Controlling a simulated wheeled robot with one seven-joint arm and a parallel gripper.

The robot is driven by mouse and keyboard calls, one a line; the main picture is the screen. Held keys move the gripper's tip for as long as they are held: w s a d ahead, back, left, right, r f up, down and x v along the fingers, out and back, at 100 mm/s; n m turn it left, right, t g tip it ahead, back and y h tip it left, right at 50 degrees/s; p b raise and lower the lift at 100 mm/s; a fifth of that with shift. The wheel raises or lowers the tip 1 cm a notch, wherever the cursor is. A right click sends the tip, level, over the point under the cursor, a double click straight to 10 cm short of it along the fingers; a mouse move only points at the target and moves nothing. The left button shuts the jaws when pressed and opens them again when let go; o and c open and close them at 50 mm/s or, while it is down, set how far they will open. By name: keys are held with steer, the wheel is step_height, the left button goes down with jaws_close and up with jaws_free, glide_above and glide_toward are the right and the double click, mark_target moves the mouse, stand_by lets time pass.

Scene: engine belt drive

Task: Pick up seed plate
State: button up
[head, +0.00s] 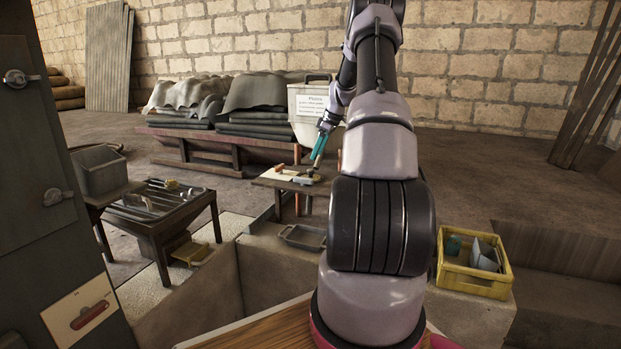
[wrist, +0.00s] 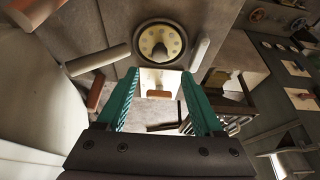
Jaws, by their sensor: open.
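The seed plate appears to be the round disc (wrist: 160,44) in the wrist view. It has a dark rim, a pale yellowish face with a ring of several small dots or holes, and a dark knob or hub at its centre. It lies at the top middle, just beyond my fingertips and apart from them. My gripper (wrist: 159,74) has two teal fingers spread apart with nothing held between them. In the head view my gripper (head: 319,148) hangs over the small wooden table (head: 262,182); the disc cannot be made out there.
A white card with a brown mark (wrist: 161,82) shows between the fingers. Pale cylinders (wrist: 98,60) lie beside the disc. In the head view, a workbench (head: 160,215) with a grey bin (head: 98,170) stands left, and a yellow crate (head: 474,262) sits right.

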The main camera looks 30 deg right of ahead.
mark_target(311, 170)
steer(key=x, duration=0.7)
steer(key=shift+d+f, duration=0.1)
steer(key=shift+f, duration=0.25)
jaws_close()
